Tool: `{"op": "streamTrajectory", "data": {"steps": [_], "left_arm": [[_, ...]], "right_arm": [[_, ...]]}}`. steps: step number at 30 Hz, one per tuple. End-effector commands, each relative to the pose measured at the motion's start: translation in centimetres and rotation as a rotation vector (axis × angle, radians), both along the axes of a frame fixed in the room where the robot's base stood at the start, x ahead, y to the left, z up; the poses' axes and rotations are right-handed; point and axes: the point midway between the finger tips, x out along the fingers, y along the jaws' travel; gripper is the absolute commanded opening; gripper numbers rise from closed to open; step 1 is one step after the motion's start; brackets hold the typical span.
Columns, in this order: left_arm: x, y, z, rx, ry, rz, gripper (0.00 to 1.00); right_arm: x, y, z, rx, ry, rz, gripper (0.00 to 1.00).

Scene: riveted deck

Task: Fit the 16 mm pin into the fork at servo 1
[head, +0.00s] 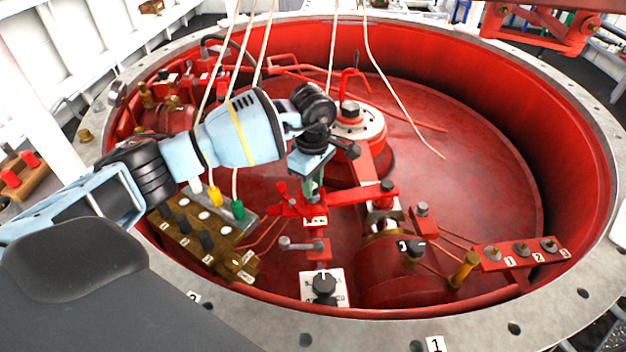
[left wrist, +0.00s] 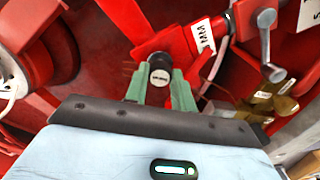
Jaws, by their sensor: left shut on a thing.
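My left gripper (head: 314,190) reaches down into the red drum, its green fingers pointing at the red linkage (head: 346,199). In the left wrist view the gripper (left wrist: 160,92) is shut on a dark round-ended pin (left wrist: 160,74), whose small marking is too small to read surely. The pin sits between the green fingertips, right in front of red metal with a white tag (left wrist: 203,35). I cannot tell whether the pin enters the fork; the fingers and pin hide its tip. In the head view the pin is hidden by the gripper. My right gripper is not in view.
A knob on a white plate (head: 323,288) stands below the linkage. A brass block with several plugs (head: 205,238) is at left, a red numbered bar (head: 522,254) at right. Thin ropes (head: 333,50) hang close to my left arm. The drum floor at right (head: 470,160) is clear.

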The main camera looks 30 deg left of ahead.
Motion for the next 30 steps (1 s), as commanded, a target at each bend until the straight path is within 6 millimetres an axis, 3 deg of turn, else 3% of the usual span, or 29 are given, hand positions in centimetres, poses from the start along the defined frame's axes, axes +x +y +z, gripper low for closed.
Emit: {"op": "streamTrajectory", "data": {"steps": [3,4,9,20,30], "left_arm": [[0.0,0.0,-0.2,0.000,0.000,0.000,0.01],[0.0,0.0,-0.2,0.000,-0.001,0.000,0.29],[0.0,0.0,-0.1,0.000,-0.001,0.000,0.51],[0.0,0.0,-0.2,0.000,0.000,0.000,0.51],[0.1,0.0,5.1,0.000,-0.004,0.000,0.51]], "right_arm": [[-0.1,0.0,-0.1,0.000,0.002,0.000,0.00],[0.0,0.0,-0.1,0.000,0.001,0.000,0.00],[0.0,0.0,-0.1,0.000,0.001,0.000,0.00],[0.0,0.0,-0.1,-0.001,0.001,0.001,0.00],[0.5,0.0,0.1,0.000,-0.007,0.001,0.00]]}}
